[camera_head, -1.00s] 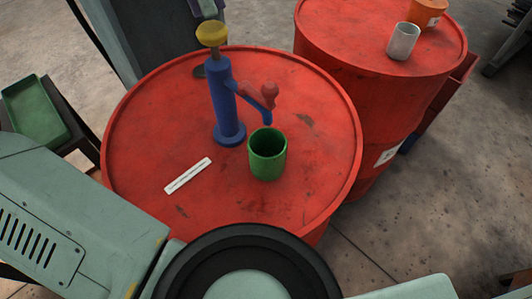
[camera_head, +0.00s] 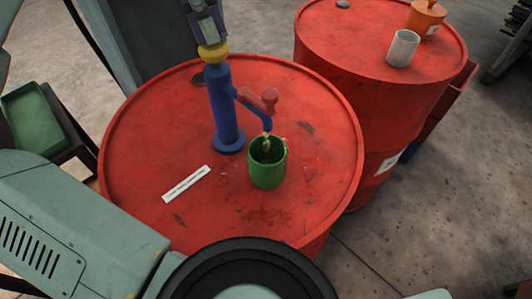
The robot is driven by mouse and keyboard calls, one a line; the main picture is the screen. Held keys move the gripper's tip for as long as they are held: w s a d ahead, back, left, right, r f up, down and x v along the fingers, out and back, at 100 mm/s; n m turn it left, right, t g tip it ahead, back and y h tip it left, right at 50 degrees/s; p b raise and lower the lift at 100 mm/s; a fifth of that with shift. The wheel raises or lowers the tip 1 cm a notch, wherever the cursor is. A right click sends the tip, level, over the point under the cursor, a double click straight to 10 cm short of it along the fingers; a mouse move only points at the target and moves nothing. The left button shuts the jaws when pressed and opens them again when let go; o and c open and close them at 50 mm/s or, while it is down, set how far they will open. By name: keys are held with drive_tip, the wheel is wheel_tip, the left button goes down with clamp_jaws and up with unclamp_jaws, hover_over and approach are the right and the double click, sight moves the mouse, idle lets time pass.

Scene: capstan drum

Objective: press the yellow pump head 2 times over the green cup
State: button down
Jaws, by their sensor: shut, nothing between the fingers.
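The blue pump (camera_head: 224,112) stands upright on the near red drum. Its yellow pump head (camera_head: 213,52) sits low, close to the top of the blue body, with no stem showing. My gripper (camera_head: 208,36) is shut and empty, its tips on top of the yellow head and hiding part of it. The green cup (camera_head: 267,168) stands upright under the blue spout, and yellowish material shows between the spout and the cup's mouth. Small bits show around the cup's rim.
The near red drum top (camera_head: 150,140) also carries a white strip (camera_head: 187,184) and a dark cap. A second red drum (camera_head: 340,40) at the upper right holds a pale cup (camera_head: 402,48) and an orange pot (camera_head: 426,18). A green tray (camera_head: 36,120) is at the left.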

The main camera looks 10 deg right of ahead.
drive_tip(key=shift+f, duration=0.5)
drive_tip(key=shift+d+p+v, duration=0.25)
drive_tip(key=shift+p+v, duration=0.5)
drive_tip(key=shift+v, duration=0.4)
drive_tip(key=shift+d+v, duration=0.25)
drive_tip(key=shift+v, duration=0.9)
drive_tip(key=d+v, duration=0.1)
drive_tip(key=v, duration=0.5)
drive_tip(key=shift+w+d, duration=0.1)
